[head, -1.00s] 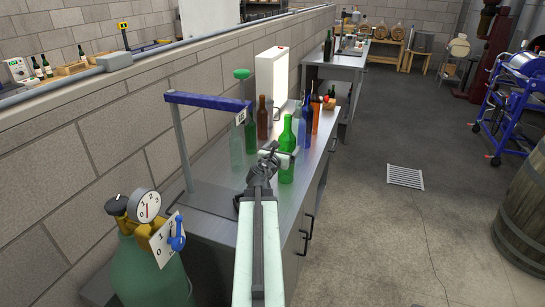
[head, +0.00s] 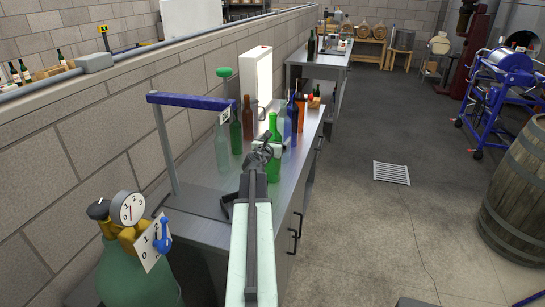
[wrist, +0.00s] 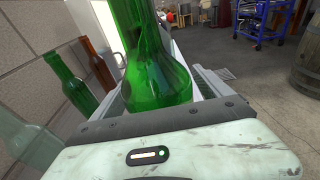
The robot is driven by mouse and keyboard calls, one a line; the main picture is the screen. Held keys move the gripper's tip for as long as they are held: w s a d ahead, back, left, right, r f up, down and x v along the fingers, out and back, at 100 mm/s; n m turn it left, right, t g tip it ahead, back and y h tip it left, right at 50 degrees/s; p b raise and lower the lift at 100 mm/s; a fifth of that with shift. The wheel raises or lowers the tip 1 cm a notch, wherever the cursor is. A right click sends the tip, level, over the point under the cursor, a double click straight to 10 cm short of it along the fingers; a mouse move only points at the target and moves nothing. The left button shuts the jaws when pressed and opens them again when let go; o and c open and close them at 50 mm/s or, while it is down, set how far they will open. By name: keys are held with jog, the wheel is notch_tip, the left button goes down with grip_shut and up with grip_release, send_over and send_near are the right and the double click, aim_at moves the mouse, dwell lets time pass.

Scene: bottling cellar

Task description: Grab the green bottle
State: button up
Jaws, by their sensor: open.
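The bright green bottle (head: 274,126) stands upright on the metal counter (head: 205,180), near its front edge. My gripper (head: 265,150) is at the bottle and overlaps its body in the head view. In the wrist view the bright green bottle (wrist: 155,60) fills the space between the open jaws, with a finger on either side. Its neck top is cut off there and its base is hidden behind my gripper. I cannot tell whether a finger touches the glass. A darker green bottle (head: 236,132) stands farther left, and also shows in the wrist view (wrist: 70,85).
A clear bottle (head: 221,148) and a brown bottle (head: 247,120) stand left of the bright green one. Blue (head: 291,120) and orange (head: 300,112) bottles stand behind right. A purple-topped stand (head: 190,98) rises at left. A gas cylinder (head: 138,270) is front left. Open floor lies right.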

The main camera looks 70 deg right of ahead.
grip_shut()
jog(key=shift+r, duration=0.15)
